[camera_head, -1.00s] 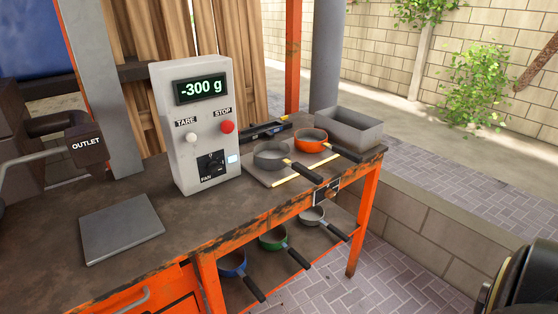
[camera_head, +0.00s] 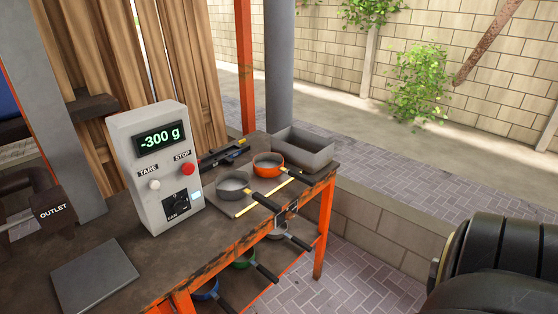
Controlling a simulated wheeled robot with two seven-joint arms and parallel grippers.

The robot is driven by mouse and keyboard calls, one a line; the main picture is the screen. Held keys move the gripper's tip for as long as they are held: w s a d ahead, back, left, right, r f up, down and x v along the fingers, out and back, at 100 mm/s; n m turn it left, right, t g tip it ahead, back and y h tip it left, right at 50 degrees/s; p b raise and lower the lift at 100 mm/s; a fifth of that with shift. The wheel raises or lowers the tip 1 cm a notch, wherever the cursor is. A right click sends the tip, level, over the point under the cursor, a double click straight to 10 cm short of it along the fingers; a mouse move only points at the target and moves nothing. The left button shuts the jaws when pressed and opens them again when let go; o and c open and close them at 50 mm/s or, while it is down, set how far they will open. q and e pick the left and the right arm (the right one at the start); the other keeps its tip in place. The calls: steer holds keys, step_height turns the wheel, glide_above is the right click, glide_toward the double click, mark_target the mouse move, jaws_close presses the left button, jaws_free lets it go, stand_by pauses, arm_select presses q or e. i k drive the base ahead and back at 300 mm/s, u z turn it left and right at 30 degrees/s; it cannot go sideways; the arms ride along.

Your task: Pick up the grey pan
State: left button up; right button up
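A grey pan (camera_head: 234,187) sits on a light board (camera_head: 246,203) on the workbench top. Its dark handle points right and toward the bench's front edge. An orange pan (camera_head: 269,168) sits just behind and to the right of it. A paler grey pan (camera_head: 277,231) is on the shelf below, partly hidden by the bench top and its frame. Neither gripper is in view; a black link of my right arm shows at the lower right, apart from the bench.
A control box (camera_head: 156,170) reading -300 g stands left of the grey pan. A grey metal bin (camera_head: 309,158) stands at the back right. A green pan (camera_head: 243,258) and a blue pan (camera_head: 206,288) are on the lower shelf. Paved floor lies right of the bench.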

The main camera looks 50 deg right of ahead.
mark_target(232, 185)
steer(key=z, duration=1.15)
steer(key=k, duration=0.1)
steer(key=z, duration=1)
steer(key=i, duration=0.15)
steer(key=u, duration=0.7)
